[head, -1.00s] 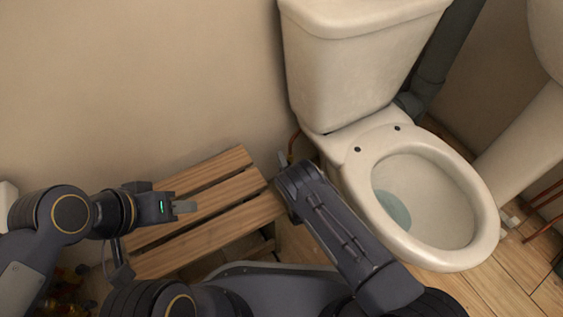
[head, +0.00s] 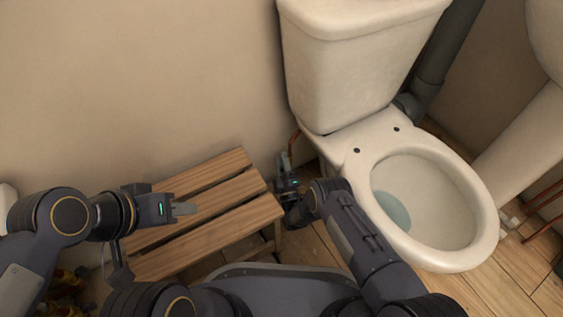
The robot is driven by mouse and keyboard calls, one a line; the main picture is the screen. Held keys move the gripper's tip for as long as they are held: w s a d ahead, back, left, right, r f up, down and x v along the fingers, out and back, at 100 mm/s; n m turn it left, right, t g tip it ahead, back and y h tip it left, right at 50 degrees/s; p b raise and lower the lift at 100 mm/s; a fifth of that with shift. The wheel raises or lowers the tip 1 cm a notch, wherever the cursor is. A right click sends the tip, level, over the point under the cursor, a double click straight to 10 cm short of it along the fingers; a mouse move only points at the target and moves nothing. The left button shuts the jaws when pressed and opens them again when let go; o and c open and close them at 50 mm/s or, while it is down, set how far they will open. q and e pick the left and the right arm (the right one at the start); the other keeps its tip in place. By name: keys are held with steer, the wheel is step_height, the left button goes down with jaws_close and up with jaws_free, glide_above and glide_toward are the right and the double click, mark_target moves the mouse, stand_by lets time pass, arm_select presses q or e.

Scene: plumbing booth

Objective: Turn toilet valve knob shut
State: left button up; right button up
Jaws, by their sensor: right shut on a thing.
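The white toilet (head: 345,80) stands against the wall at the right of the head view. A thin copper pipe (head: 293,143) runs down beside its cistern, at the left. My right gripper (head: 283,163) reaches down to the foot of this pipe, between the toilet and the wooden bench. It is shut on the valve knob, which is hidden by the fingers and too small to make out. My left gripper (head: 185,209) hangs above the bench, seen from the side, with nothing visible in it. Its finger gap does not show.
The slatted wooden bench (head: 207,196) stands left of my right gripper, close to it. The toilet bowl (head: 430,255) is close on the right of my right forearm. A dark waste pipe (head: 440,65) and a white pedestal (head: 520,130) are further right.

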steer(key=o, duration=1)
